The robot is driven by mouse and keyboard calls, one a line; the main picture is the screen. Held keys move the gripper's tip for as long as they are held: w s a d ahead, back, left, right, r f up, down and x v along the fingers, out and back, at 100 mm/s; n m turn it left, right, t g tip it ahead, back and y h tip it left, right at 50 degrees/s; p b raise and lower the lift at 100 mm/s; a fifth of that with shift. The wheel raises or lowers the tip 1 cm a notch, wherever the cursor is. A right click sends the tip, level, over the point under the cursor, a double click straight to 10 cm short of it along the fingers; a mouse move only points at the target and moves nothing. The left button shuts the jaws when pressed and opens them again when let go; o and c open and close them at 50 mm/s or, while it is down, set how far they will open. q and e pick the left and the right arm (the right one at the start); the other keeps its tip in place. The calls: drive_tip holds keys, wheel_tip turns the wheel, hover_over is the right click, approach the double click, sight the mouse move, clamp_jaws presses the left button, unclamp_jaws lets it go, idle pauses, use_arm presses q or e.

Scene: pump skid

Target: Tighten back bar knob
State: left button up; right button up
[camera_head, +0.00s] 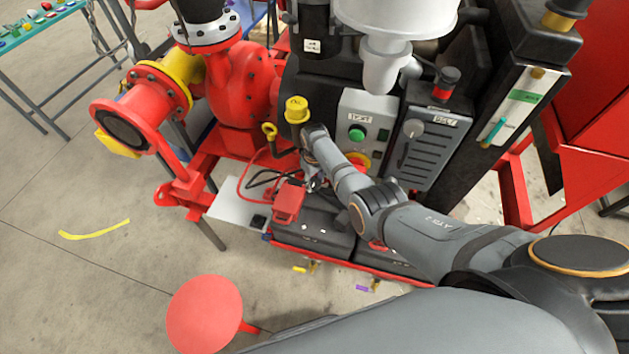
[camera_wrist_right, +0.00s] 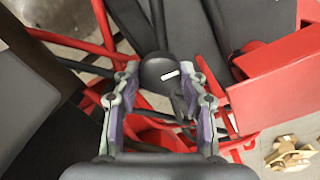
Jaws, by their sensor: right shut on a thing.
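A round black knob (camera_wrist_right: 158,73) with a small white mark shows in the right wrist view, between the two fingertips of my right gripper (camera_wrist_right: 160,84). The fingers are closed in on the knob's sides. In the head view my right gripper (camera_head: 316,183) reaches down behind the red block on the black batteries, below the control panel. The arm's own links hide most of the gripper and the knob there. I cannot tell from these views how far the knob is screwed down. My left gripper is in neither view.
A red block (camera_head: 289,203) sits close beside the gripper, with red and black cables around it. The control box (camera_head: 363,125) with green button stands just behind. A red pump (camera_head: 240,85) is to the left. A red stool (camera_head: 204,314) stands in front on open floor.

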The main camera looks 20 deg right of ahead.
sight(315, 182)
drive_tip(key=shift+w+r, duration=0.1)
drive_tip(key=o, duration=1.1)
drive_tip(key=shift+o, duration=0.2)
drive_tip(key=shift+r, duration=0.25)
wheel_tip(315, 182, up, 7)
drive_tip(key=shift+d+r, duration=0.1)
drive_tip(key=shift+r, duration=0.1)
drive_tip(key=shift+f, duration=0.1)
